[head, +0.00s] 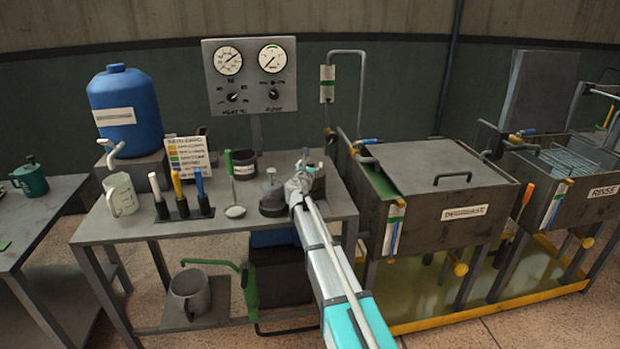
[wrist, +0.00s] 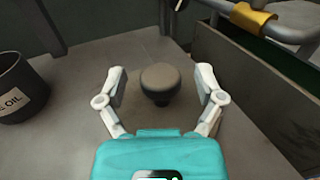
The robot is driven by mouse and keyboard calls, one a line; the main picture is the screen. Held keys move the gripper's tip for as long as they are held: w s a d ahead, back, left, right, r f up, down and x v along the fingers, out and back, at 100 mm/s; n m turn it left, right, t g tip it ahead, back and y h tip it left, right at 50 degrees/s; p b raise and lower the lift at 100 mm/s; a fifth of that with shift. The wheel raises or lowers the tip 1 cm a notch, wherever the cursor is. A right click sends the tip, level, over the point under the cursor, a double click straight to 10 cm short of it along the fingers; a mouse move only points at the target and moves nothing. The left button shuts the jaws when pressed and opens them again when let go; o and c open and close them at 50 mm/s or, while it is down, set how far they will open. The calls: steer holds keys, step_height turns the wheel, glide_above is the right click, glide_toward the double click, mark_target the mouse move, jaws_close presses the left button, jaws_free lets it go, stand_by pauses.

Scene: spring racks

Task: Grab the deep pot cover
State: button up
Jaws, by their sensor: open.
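A round dark-grey knob (wrist: 160,80), which looks like the handle of the deep pot cover, stands between my fingertips in the wrist view. The cover under it is hard to make out against the grey surface. My gripper (wrist: 160,84) is open, with one finger on each side of the knob and a gap on both sides. In the head view my gripper (head: 301,178) is over the right part of the grey bench, in front of a dark pot (head: 319,182) that it mostly hides.
A dark mug labelled OIL (wrist: 18,88) stands left of my gripper in the wrist view. A metal tank wall (wrist: 250,90) rises close on the right. The bench (head: 150,224) also holds a ladle (head: 234,211) and a tool rack (head: 184,211).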

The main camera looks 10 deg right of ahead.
jaws_close()
steer(key=shift+r, duration=0.1)
stand_by(0.4)
step_height(320, 180, up, 2)
steer(key=p, duration=0.2)
steer(key=shift+r+p, duration=0.2)
steer(key=shift+p, duration=0.15)
steer(key=s+r+p, duration=1)
steer(key=s, duration=0.4)
steer(key=shift+a+r, duration=0.15)
steer(key=shift+r, duration=0.05)
